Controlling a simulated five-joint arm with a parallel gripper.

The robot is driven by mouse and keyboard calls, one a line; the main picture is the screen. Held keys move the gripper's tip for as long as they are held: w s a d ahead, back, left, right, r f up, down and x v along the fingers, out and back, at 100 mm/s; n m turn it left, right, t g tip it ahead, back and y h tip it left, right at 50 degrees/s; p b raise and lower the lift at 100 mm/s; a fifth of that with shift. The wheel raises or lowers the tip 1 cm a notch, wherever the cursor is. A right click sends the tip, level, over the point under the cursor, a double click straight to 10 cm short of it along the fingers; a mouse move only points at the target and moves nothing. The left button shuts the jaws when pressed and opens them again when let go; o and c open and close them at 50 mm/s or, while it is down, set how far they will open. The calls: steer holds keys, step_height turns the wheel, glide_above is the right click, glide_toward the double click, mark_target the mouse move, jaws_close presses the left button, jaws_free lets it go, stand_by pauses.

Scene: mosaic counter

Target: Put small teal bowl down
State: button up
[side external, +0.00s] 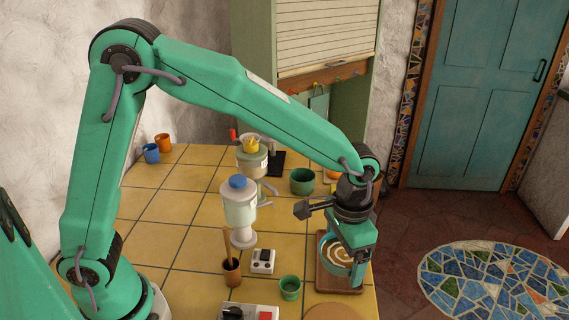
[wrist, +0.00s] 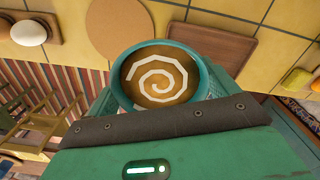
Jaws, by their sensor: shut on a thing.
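The small teal bowl (side external: 322,250) has a brown inside with a white spiral. In the wrist view the bowl (wrist: 207,82) fills the middle, its open side facing the camera. My gripper (side external: 352,258) is shut on the bowl at its near edge; the fingertips are mostly hidden by the gripper's body in the wrist view. In the side view the bowl appears in front of and over a brown rectangular wooden tray (side external: 338,288). The tray also shows beyond the bowl in the wrist view (wrist: 215,45). I cannot tell whether bowl and tray touch.
A round tan board (side external: 330,313) lies close by at the counter's front. A small green cup (side external: 290,288), a white switch box (side external: 263,261) and a brown pot with a wooden handle (side external: 232,272) stand to the left. A green bowl (side external: 302,181) and a blender-like jar (side external: 239,210) stand further back.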

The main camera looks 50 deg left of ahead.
steer(key=w+a+f, duration=0.4)
steer(key=w, duration=0.1)
steer(key=w+a+f, duration=0.2)
steer(key=shift+w+a, duration=0.4)
steer(key=shift+f, duration=0.15)
steer(key=shift+f, duration=1.9)
steer(key=shift+f, duration=0.15)
steer(key=o, duration=1)
step_height(320, 180, up, 12)
steer(key=shift+r, duration=0.15)
